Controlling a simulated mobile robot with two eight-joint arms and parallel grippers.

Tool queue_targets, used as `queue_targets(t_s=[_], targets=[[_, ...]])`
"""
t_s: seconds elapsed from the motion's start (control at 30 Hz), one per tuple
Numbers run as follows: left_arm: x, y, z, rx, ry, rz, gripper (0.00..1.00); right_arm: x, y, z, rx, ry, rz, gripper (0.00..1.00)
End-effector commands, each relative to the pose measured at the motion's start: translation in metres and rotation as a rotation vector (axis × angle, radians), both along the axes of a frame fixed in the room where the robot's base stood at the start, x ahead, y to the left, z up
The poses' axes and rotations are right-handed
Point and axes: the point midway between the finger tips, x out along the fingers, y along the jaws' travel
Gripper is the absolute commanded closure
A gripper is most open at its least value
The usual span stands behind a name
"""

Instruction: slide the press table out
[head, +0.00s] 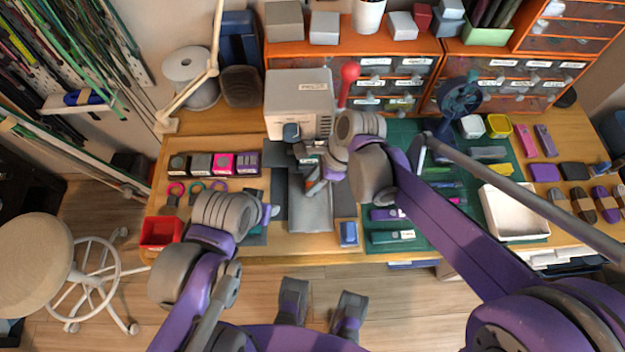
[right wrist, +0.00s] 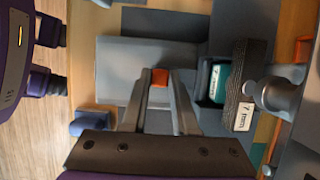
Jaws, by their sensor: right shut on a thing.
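The press is a pale box (head: 298,103) at the back of the bench, with a red-knobbed lever (head: 348,75). Its table is a flat grey plate (head: 311,212) in front of it, also in the right wrist view (right wrist: 115,62). My right gripper (head: 318,183) is over the plate. In the right wrist view its fingers (right wrist: 158,80) converge and are shut on a small orange-red tab (right wrist: 160,76). The tab's join to the plate is hidden. My left gripper (head: 268,212) is low beside the plate's left side; its jaws are too small to read.
A blue block (head: 348,232) lies right of the plate. A dark block labelled 7 mm (right wrist: 243,85) and a teal piece (right wrist: 217,82) sit near my right fingers. Small labelled boxes (head: 200,163) and a red bin (head: 160,231) stand left. A white tray (head: 515,237) stands right.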

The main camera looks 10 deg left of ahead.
Motion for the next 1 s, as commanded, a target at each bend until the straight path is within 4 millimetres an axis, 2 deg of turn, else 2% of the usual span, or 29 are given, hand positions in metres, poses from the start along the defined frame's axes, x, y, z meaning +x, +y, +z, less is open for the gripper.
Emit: queue_targets(t_s=[0.27, 0.37, 0.8, 1.0], targets=[[0.0, 0.0, 0.0, 0.0, 0.0, 0.0, 0.5, -0.006, -0.002, 0.001, 0.0, 0.0, 0.0, 1.0], [0.0, 0.0, 0.001, 0.0, 0.0, 0.0, 0.5, -0.02, -0.005, 0.001, 0.0, 0.001, 0.001, 1.0], [0.002, 0.0, 0.012, 0.0, -0.004, 0.0, 0.5, -0.107, -0.03, 0.002, 0.001, 0.0, 0.002, 1.0], [0.002, 0.0, 0.015, 0.0, -0.005, 0.0, 0.5, -0.125, -0.036, 0.001, 0.001, 0.001, 0.0, 1.0]])
